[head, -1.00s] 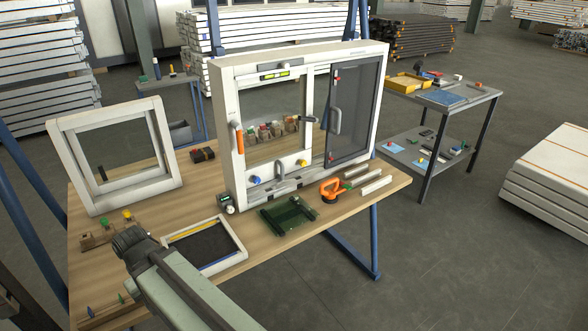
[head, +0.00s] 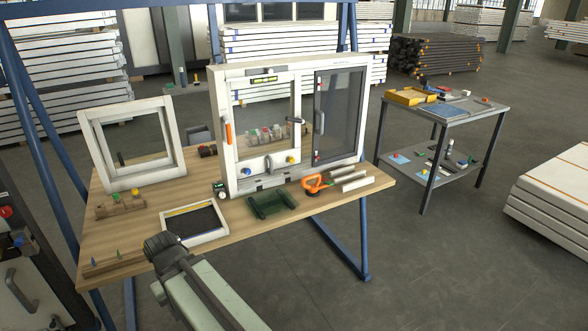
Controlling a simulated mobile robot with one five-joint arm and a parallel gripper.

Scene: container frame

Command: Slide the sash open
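A white window frame unit (head: 217,130) stands upright on the wooden bench (head: 125,255). Its right half holds a dark grey framed glass sash (head: 340,105) that appears to fill that side. A small dark horizontal fitting (head: 296,120) sits by the middle upright. An orange handle (head: 228,132) is on the left stile, and a grey loop handle (head: 268,163) is at the lower rail. Part of my arm shows at bottom centre, ending in a dark joint in front of the bench. It is apart from the window. My gripper fingers cannot be made out.
A loose white frame (head: 88,150) stands at the bench's left. A black-filled tray (head: 193,240), a green fixture (head: 272,213), an orange suction cup tool (head: 316,182) and pale strips (head: 352,183) lie before the window. A grey cart (head: 485,120) stands right; the floor between is clear.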

